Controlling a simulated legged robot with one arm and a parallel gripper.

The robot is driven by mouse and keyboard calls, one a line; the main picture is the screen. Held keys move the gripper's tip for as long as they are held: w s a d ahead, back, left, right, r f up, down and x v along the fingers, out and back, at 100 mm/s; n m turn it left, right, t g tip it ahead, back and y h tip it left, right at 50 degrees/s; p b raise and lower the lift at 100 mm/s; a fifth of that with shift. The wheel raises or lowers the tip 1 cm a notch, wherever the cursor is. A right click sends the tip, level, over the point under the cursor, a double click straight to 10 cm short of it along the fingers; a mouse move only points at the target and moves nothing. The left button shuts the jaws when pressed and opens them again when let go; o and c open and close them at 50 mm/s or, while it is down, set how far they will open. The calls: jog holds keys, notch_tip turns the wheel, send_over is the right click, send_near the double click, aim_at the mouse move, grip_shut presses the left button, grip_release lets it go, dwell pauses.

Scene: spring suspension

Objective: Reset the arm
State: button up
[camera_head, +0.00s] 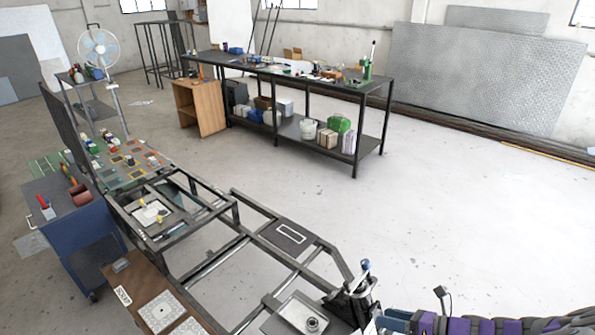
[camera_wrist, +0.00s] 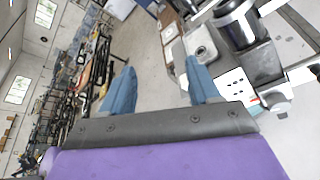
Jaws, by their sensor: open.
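My arm, with purple and dark grey covers, enters the head view at the bottom right and reaches left over the front end of a dark metal frame (camera_head: 205,264). In the wrist view my gripper (camera_wrist: 160,90) shows two blue fingers set wide apart. Nothing is between them. A dark cylindrical part (camera_wrist: 240,25), probably part of the suspension, stands to the right beyond the right finger. In the head view a dark upright assembly with a blue top (camera_head: 365,266) stands at the frame's front end, just left of my arm.
A silver tray with a round part (camera_head: 310,316) lies left of the arm. A blue cart (camera_head: 75,230) and a brown board (camera_head: 145,285) stand at the left. A long workbench (camera_head: 290,78) stands at the back. The floor (camera_head: 480,200) on the right is clear.

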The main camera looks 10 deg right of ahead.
jog(key=s+a+r+n+g+b, duration=0.1)
jog(key=s+a+r+n+g, duration=0.1)
jog(key=a+r+n+g, duration=0.3)
jog(key=s+a+r+n+g+h, duration=0.1)
jog(key=s+a+r+n+g, duration=0.15)
jog(key=a+n, duration=0.5)
jog(key=s+a+r+n+g+b, duration=0.1)
jog(key=s+a+r+n+g, duration=0.2)
jog(key=a+n, duration=0.35)
jog(key=s+r+n+h, duration=0.2)
jog(key=s+n+h, duration=0.3)
jog(key=s+n, duration=0.2)
jog(key=s+r+n+h+b, duration=0.1)
jog(key=s+r+n+h, duration=0.2)
jog(key=s+n+h, duration=0.2)
jog(key=shift+s+d+r+n, duration=0.25)
jog(key=shift+s+n, duration=0.75)
jog(key=shift+s, duration=0.5)
